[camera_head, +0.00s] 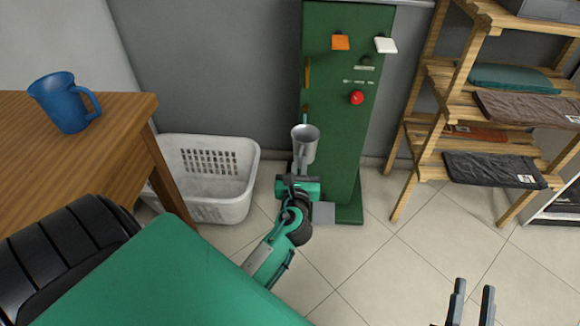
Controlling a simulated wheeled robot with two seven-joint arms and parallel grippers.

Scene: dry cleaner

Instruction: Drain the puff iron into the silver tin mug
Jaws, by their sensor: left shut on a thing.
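The puff iron appears to be the tall green cabinet (336,110) standing against the grey wall. Its front has an orange switch, a white switch and a red knob (356,97). A small brass-coloured lever (307,72) and a tap-like fitting (305,110) are on its left edge. The silver tin mug (305,148) is upright just below that fitting, mouth up. My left gripper (299,176) is shut on the mug's lower part; the fingers are partly hidden. I cannot tell what is in the mug. My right gripper (470,306) is open and empty at the lower right.
A blue mug (65,102) stands on the wooden table (100,150) at left. A white laundry basket (215,210) is on the floor between table and cabinet. A wooden shelf rack (428,150) with folded clothes stands at right. The tiled floor in front is clear.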

